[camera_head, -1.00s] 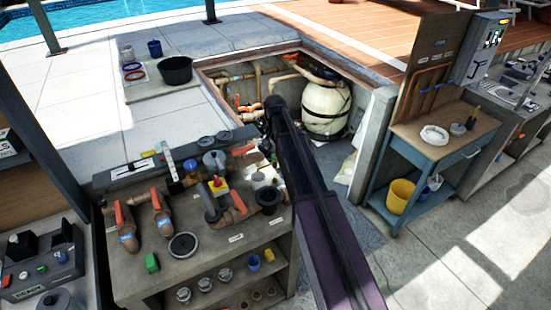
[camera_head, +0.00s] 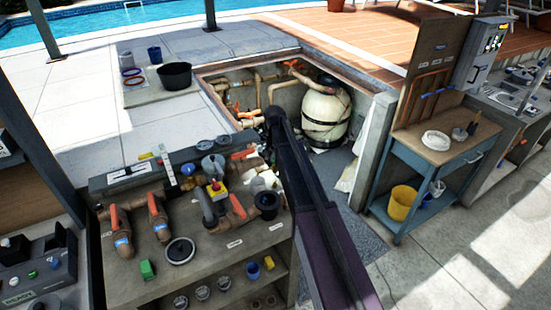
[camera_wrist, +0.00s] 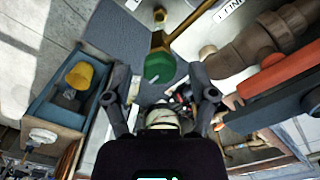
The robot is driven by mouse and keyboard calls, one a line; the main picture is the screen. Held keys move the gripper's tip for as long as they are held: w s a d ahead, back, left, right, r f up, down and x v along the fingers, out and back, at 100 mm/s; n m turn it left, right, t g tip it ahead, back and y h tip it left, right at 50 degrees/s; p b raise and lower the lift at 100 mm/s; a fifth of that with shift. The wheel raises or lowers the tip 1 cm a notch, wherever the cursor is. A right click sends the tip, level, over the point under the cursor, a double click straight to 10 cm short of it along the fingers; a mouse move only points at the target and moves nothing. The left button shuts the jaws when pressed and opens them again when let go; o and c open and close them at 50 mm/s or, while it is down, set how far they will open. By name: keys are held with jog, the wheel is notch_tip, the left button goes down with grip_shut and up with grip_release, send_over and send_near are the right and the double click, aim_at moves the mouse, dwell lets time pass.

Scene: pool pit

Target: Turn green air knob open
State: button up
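The green knob (camera_wrist: 158,66) shows in the wrist view as a round green cap on a brass stem, in front of a grey and white surface. My gripper (camera_wrist: 158,74) is open, with one dark finger to the left of the knob and one to the right. Gaps show on both sides, and I cannot tell how deep the knob sits between the fingertips. In the head view my arm reaches toward the pit, with its dark far end (camera_head: 273,118) near the pit's front edge. The green knob is not visible there.
A bench (camera_head: 215,262) with orange-handled valves stands left of my arm. Brown pipes and an orange bar (camera_wrist: 282,74) lie close right of my gripper. A cream filter tank (camera_head: 325,115) stands in the pit. A blue cart (camera_head: 385,210) with a yellow bucket (camera_head: 402,202) stands right.

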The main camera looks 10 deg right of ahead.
grip_shut()
jog(key=shift+d, duration=0.15)
